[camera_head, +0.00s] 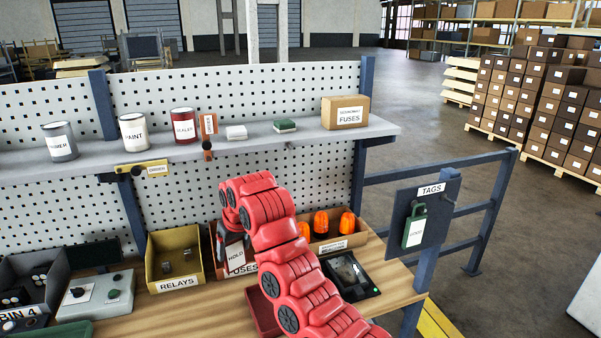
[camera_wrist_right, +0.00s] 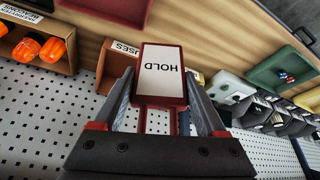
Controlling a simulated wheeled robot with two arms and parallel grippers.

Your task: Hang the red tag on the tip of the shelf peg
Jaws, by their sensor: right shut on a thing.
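The red tag, with a white face reading HOLD, shows in the head view (camera_head: 236,259) and large in the right wrist view (camera_wrist_right: 162,75). My right gripper (camera_wrist_right: 164,103) is shut on it, a finger on each side. In the head view my right gripper is partly hidden by my red arm, in front of the pegboard and above the bench bins. My left gripper is not in view.
The grey shelf (camera_head: 270,137) carries cans, small boxes and a FUSES carton (camera_head: 345,112). A yellow label plate (camera_head: 141,169) sits below its edge. A TAGS panel (camera_head: 427,215) at right holds a green tag (camera_head: 414,228). Bins, including RELAYS (camera_head: 176,284), crowd the bench below.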

